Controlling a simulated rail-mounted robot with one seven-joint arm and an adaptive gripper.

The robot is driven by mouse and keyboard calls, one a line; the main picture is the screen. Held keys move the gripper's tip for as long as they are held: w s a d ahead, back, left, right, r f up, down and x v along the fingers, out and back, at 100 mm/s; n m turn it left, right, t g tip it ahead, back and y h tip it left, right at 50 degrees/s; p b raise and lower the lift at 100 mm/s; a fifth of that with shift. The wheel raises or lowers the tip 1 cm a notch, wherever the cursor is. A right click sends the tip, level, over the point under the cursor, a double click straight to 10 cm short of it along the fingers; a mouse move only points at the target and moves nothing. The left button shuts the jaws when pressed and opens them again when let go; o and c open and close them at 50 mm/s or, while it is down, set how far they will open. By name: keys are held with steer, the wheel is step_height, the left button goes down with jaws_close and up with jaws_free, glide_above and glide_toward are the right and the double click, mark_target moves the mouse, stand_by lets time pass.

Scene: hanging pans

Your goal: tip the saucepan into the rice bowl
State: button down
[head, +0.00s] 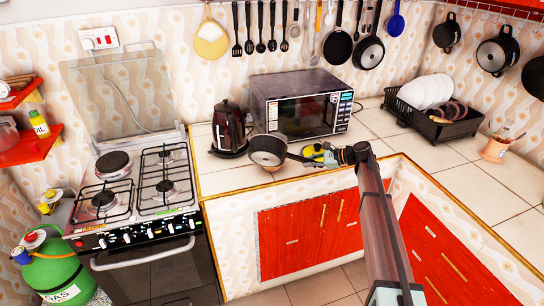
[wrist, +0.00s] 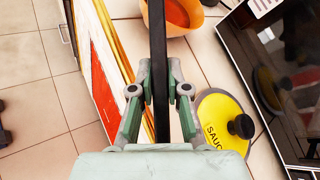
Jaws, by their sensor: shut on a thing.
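My gripper (head: 312,157) is shut on the long dark handle (wrist: 158,50) of the saucepan. The saucepan (head: 268,157) is at the front edge of the counter, left of my gripper, and looks roughly level. Its body is outside the wrist view. In the wrist view my gripper (wrist: 160,95) has one finger on each side of the handle. An orange bowl (wrist: 190,27), apparently the rice bowl, stands beyond the fingers, partly covered by the handle and cut by the top edge.
A yellow lid (wrist: 222,118) with a black knob lies on the counter beside my gripper. A microwave (head: 300,103) and a dark kettle (head: 229,128) stand behind. A gas stove (head: 135,185) is at the left. A dish rack (head: 432,118) is at the right, with free counter before it.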

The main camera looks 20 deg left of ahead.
steer(key=shift+r+m+g+p, duration=0.15)
steer(key=shift+m+g+p, duration=0.3)
steer(key=shift+p, duration=0.5)
steer(key=shift+w+r+p, duration=0.1)
steer(key=shift+w+p, duration=0.05)
steer(key=shift+p, duration=0.3)
steer(key=shift+m, duration=0.25)
steer(key=shift+w+a+f+m+g+p, duration=0.15)
steer(key=shift+w+m+g+p, duration=0.25)
steer(key=shift+p, duration=0.75)
steer(key=shift+g+p, duration=0.25)
steer(key=shift+p, duration=0.8)
